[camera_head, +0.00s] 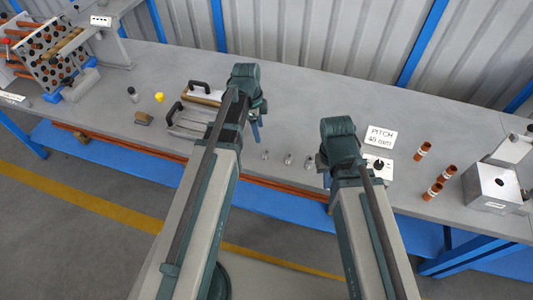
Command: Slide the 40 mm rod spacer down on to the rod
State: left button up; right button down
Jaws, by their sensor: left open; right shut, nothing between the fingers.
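A sign reading PITCH (381,136) stands behind a small box with a black knob (378,165). A metal block (490,187) is at the right. Small metal fittings (288,160) lie between my arms. Black-handled trays (190,120) are left of my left arm.

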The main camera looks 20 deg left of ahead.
pick_arm(q)
jog(key=b, duration=0.8)
send_over(266, 152)
jog(key=a, duration=0.1)
jog(key=f, duration=0.8)
jog(key=shift+s+a+f, duration=0.1)
jog(key=shift+s+a, duration=0.05)
jog(key=shift+s, duration=0.15)
jog(key=f+b, duration=0.1)
jog(key=d+f+b, duration=0.1)
jog(key=f+b, duration=0.2)
jog(key=f, duration=0.1)
jog(key=shift+d+b, duration=0.25)
jog(key=shift+b, duration=0.15)
grip_shut()
